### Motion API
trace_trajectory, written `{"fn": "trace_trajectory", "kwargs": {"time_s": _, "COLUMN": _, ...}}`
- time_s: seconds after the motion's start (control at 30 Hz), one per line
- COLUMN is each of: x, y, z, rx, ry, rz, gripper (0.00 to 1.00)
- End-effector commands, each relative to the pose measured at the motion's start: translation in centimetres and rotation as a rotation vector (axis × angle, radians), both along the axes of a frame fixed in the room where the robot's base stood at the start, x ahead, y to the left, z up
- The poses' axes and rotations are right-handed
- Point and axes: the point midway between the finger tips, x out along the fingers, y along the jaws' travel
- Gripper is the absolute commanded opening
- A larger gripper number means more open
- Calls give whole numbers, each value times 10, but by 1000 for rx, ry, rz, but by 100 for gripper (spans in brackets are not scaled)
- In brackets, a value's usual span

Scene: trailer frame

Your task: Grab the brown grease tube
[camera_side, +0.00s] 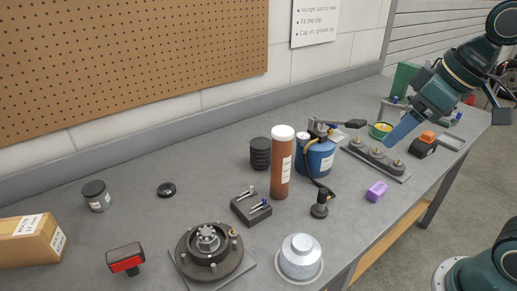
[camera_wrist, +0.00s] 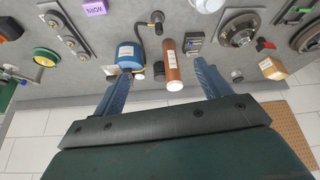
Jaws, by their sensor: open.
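The brown grease tube (camera_side: 281,165) stands upright on the grey bench, with a white cap on top and a white label on its side. In the wrist view the tube (camera_wrist: 172,62) lies between the two fingers in the picture, its white cap toward me. My gripper (camera_wrist: 160,88) is open with nothing between its fingers. In the side view my gripper (camera_side: 403,130) is at the right, above the plate with studs, well away from the tube. Only part of the fingers shows there.
A blue canister (camera_side: 314,160) with a hose stands close right of the tube. A stack of black rings (camera_side: 260,153) stands behind left. A block with bolts (camera_side: 251,207), a hub (camera_side: 209,252) and a metal cap (camera_side: 300,257) are in front. A purple block (camera_side: 376,191) lies right.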

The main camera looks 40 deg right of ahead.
Motion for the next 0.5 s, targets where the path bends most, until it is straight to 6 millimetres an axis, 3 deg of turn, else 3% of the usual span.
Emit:
{"fn": "trace_trajectory", "kwargs": {"time_s": 0.23, "x": 58, "y": 9, "z": 8, "rx": -10, "ry": 28, "rz": 137, "gripper": 76}}
{"fn": "trace_trajectory", "kwargs": {"time_s": 0.5, "x": 121, "y": 18, "z": 3, "rx": -14, "ry": 49, "rz": 289, "gripper": 76}}
